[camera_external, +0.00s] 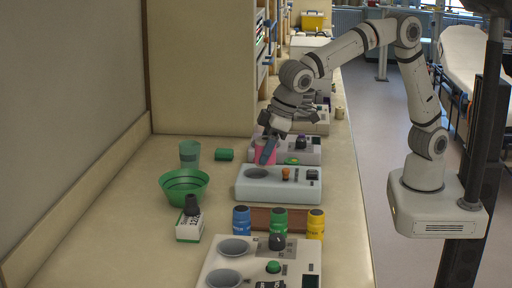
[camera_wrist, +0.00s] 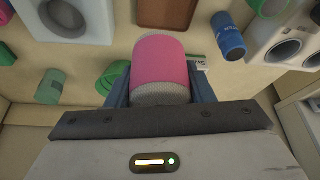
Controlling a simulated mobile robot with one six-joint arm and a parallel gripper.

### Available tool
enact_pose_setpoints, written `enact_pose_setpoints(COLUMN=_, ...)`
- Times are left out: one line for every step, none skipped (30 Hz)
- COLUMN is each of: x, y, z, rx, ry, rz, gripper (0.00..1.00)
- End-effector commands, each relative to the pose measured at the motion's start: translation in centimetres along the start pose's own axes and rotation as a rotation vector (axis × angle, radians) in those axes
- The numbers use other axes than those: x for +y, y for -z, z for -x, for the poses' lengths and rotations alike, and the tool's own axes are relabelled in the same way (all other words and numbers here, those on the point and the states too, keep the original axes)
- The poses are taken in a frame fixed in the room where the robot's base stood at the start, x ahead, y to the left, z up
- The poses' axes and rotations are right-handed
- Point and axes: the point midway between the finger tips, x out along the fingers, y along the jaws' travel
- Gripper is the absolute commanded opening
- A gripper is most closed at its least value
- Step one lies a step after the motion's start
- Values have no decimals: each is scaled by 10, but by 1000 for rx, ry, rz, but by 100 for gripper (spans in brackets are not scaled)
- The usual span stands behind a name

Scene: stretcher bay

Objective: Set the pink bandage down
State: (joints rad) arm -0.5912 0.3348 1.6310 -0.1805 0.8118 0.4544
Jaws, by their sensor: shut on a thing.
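The pink bandage (camera_external: 264,146) is a short roll held by my gripper (camera_external: 267,154) above the counter, near the back left of the pale device with the round recess (camera_external: 257,174). In the wrist view the pink bandage (camera_wrist: 160,58) sits between the blue fingers of my gripper (camera_wrist: 160,88), with its pale woven end toward the palm. The fingers are shut on its sides. I cannot tell how far its underside is from the counter.
Blue (camera_external: 241,220), green (camera_external: 279,221) and yellow bottles (camera_external: 316,223) stand in front by a brown tray (camera_external: 262,217). Bare counter (camera_external: 110,215) lies at the left.

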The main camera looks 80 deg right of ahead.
Motion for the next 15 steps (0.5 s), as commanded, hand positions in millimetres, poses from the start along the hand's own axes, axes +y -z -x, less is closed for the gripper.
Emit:
enact_pose_setpoints(x=-11, y=-7, z=-1, rx=0, ry=6, rz=13, gripper=26)
enact_pose_setpoints(x=-16, y=-10, z=0, rx=0, ry=8, rz=19, gripper=26)
enact_pose_setpoints(x=-22, y=-14, z=2, rx=-1, ry=10, rz=25, gripper=26)
enact_pose_setpoints(x=-28, y=-18, z=3, rx=-1, ry=13, rz=31, gripper=26)
enact_pose_setpoints(x=-33, y=-21, z=4, rx=-2, ry=15, rz=37, gripper=26)
enact_pose_setpoints(x=-41, y=-27, z=6, rx=-1, ry=19, rz=46, gripper=26)
enact_pose_setpoints(x=-48, y=-31, z=8, rx=-1, ry=22, rz=53, gripper=26)
enact_pose_setpoints(x=-54, y=-36, z=10, rx=-1, ry=26, rz=60, gripper=26)
enact_pose_setpoints(x=-64, y=-44, z=12, rx=-2, ry=31, rz=72, gripper=26)
enact_pose_setpoints(x=-72, y=-50, z=14, rx=-2, ry=34, rz=82, gripper=26)
enact_pose_setpoints(x=-80, y=-57, z=17, rx=-2, ry=38, rz=91, gripper=26)
enact_pose_setpoints(x=-92, y=-67, z=21, rx=-1, ry=45, rz=106, gripper=26)
enact_pose_setpoints(x=-101, y=-75, z=24, rx=-1, ry=49, rz=119, gripper=26)
enact_pose_setpoints(x=-110, y=-83, z=27, rx=-1, ry=53, rz=129, gripper=26)
enact_pose_setpoints(x=-120, y=-94, z=32, rx=-1, ry=60, rz=144, gripper=26)
